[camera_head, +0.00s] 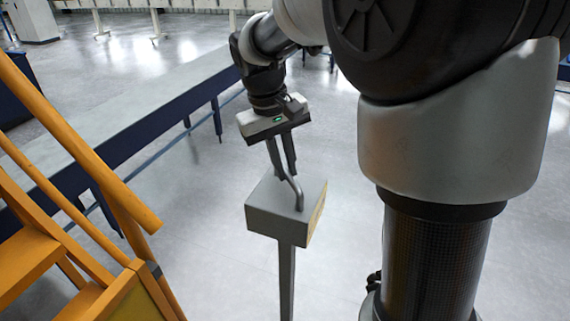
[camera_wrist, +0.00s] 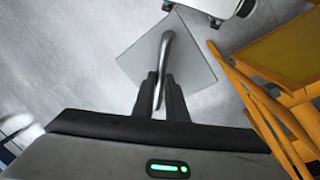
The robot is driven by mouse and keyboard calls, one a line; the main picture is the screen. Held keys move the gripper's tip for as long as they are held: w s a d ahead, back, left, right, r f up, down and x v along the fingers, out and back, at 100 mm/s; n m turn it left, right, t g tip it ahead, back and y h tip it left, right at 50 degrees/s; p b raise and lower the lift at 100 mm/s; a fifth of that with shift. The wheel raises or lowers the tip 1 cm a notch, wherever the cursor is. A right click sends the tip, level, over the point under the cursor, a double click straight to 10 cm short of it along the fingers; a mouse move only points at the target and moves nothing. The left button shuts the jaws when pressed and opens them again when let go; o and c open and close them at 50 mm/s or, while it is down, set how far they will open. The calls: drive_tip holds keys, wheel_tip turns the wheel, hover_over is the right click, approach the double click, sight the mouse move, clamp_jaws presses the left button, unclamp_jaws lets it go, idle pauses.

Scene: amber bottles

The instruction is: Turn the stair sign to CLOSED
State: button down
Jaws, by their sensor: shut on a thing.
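The stair sign is a grey box-shaped head (camera_head: 270,222) on a thin grey post (camera_head: 287,280), in the middle of the head view. A bent grey handle (camera_head: 297,192) rises from its top. My gripper (camera_head: 284,176) comes down from above and is shut on the handle. In the wrist view the sign's flat grey top (camera_wrist: 190,65) lies beyond the fingers, and the handle (camera_wrist: 166,50) runs between the fingertips of my gripper (camera_wrist: 162,80). A yellowish face shows at a slant on the sign's right side; I cannot read any wording.
Orange stairs with a handrail (camera_head: 80,140) stand close on the left; they also show at the right of the wrist view (camera_wrist: 265,110). A long conveyor-like bench (camera_head: 140,110) runs behind them. Grey floor around the post is clear.

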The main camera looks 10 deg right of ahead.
idle(0.4)
drive_tip(key=c, duration=1.8)
unclamp_jaws()
drive_tip(key=shift+o, duration=0.2)
drive_tip(key=a+r+p, duration=0.1)
drive_tip(key=a+r, duration=0.2)
drive_tip(key=r, duration=1.4)
drive_tip(key=shift+s+a+p, duration=0.2)
drive_tip(key=shift+s+p, duration=0.1)
drive_tip(key=shift+s+r, duration=0.1)
